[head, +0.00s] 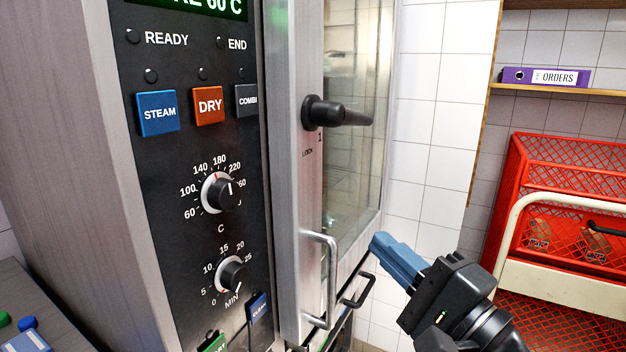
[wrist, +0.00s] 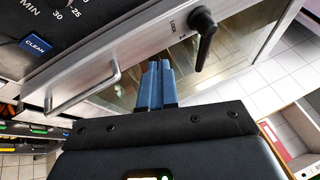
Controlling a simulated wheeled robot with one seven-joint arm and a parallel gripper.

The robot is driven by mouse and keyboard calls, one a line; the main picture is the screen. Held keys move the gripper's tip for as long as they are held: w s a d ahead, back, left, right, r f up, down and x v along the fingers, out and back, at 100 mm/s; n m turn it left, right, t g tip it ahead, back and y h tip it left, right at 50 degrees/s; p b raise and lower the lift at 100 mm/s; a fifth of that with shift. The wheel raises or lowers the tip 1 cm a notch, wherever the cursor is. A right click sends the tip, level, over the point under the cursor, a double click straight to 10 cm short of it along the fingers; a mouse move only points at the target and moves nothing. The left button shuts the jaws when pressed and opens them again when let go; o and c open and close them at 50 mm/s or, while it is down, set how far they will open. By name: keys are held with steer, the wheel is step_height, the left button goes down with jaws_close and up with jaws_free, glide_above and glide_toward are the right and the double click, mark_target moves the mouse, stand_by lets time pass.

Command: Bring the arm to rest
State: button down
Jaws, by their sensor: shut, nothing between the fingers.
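My gripper (head: 376,243) reaches in from the lower right in the head view, its blue fingers pointing up and left toward the oven door. In the wrist view my gripper (wrist: 157,64) shows its two blue fingers side by side, shut, with nothing between them. The oven door (head: 298,200) stands close ahead of the fingertips, with a black lever handle (head: 335,113) above them and a metal bar handle (head: 331,280) to their left. I cannot tell whether the fingertips touch the door; they look apart from it in the head view.
The oven's control panel (head: 190,190) has knobs and coloured buttons on the left. A red crate (head: 520,165) stands at the right, below a shelf (head: 560,92) with a purple binder (head: 516,75). A tiled wall (head: 435,130) lies behind.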

steer(key=s+d+f+n+h, duration=0.1)
steer(key=s+d+f+h, duration=0.3)
steer(key=s+f, duration=0.45)
steer(key=s+d+f+n+h, duration=0.1)
steer(key=s+d+f+h, duration=0.1)
steer(key=s+f+h, duration=0.5)
steer(key=s+d+f+n+g, duration=0.1)
steer(key=s+d+n, duration=0.2)
steer(key=s+n, duration=0.3)
steer(key=s+d+f+n+g, duration=0.1)
steer(key=s+d+n, duration=0.2)
steer(key=s, duration=1.3)
steer(key=n, duration=0.3)
steer(key=shift+s+f, duration=0.3)
steer(key=shift+f, duration=0.05)
